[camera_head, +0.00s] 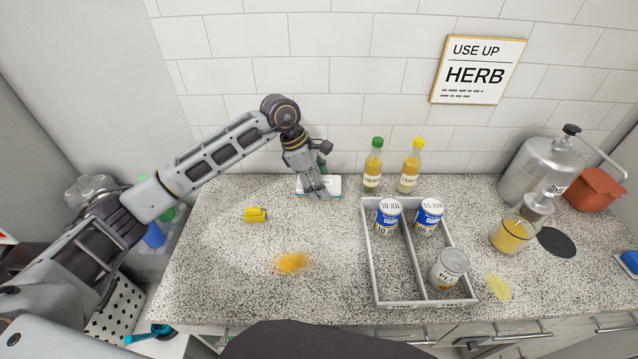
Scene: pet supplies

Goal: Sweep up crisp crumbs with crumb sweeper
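An orange patch of crumbs (292,262) lies on the speckled counter, left of the grey divided tray. A white and teal flat object (333,184), which looks like the crumb sweeper, sits near the back wall. My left gripper (317,193) reaches down from above and is over or against this object, hiding part of it. I cannot tell whether its fingers are open or closed on it. My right gripper is not in view.
Two bottles (373,168) stand right of the sweeper. The divided tray (373,270) holds several cans. A pale yellow patch (499,287) and a jar (512,234) are farther right. The counter around the crumbs is clear.

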